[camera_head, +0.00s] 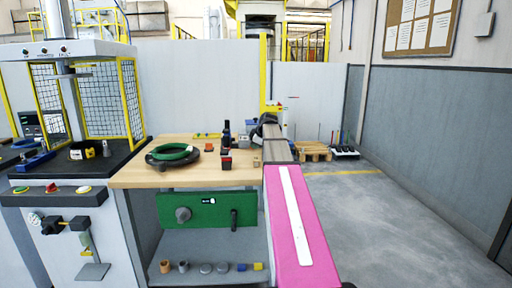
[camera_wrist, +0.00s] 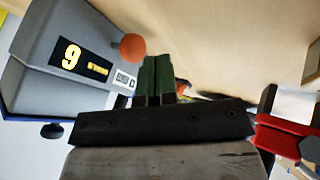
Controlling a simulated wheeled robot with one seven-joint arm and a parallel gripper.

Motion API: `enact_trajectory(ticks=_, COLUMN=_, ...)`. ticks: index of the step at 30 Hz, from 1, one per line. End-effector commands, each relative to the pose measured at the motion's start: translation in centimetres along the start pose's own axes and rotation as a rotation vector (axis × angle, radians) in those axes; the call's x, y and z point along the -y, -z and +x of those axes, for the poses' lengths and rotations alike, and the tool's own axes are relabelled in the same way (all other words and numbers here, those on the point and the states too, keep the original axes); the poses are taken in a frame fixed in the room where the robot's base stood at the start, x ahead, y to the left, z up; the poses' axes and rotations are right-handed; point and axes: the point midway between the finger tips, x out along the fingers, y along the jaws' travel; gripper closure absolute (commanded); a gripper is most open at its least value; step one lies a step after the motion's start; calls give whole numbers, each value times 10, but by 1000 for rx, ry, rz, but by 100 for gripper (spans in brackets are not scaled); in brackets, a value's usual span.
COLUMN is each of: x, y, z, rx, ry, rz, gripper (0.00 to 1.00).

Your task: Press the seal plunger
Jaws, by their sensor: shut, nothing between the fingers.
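In the wrist view, a grey device (camera_wrist: 60,55) with a lit "9" on its dark display stands at the left. An orange-red ball knob (camera_wrist: 132,47) sticks out from its side; it is the only plunger-like part I see there, though I cannot be sure it is the seal plunger. My gripper (camera_wrist: 157,60), with dark green fingers, is shut and empty, close to the right of the knob in the picture. I cannot tell whether they touch. In the head view, my arm reaches to the back right of the wooden bench (camera_head: 145,176), and the fingers are not clear.
A red and black tool (camera_wrist: 285,138) is close at the right in the wrist view.

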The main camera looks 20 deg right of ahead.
Motion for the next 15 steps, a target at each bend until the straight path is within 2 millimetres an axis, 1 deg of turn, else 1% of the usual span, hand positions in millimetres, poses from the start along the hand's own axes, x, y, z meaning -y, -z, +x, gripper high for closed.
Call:
enact_trajectory(ticks=1, x=1, y=0, z=-11, rx=-1, ry=-1, rz=0, gripper=100)
enact_trajectory(ticks=3, x=1, y=0, z=-25, rx=-1, ry=-1, rz=0, gripper=100)
enact_trajectory(ticks=9, x=1, y=0, z=-59, rx=-1, ry=0, rz=0, gripper=100)
enact_trajectory(ticks=15, x=0, y=0, z=-77, rx=-1, ry=2, rz=0, gripper=100)
